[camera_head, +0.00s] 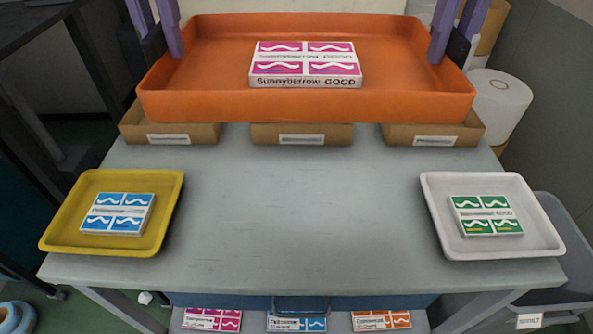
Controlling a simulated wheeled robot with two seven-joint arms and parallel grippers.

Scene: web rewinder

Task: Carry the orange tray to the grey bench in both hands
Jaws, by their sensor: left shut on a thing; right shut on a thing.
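The orange tray (210,104) is at the top of the head view, above the far part of the grey bench (290,210). A pink and white box marked "Sunnybarrow GOOD" (305,64) lies flat in it. My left gripper (172,42) is shut on the tray's left side wall. My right gripper (440,42) is shut on its right side wall. The tray looks about level. It hides the bench's far edge, and I cannot tell how high it is above the bench.
A yellow tray (170,208) with a blue box (117,214) stands on the bench's left. A white tray (440,215) with a green box (486,215) stands on its right. Cardboard boxes (302,134) line the back. A white roll (500,104) is behind right. The bench middle is clear.

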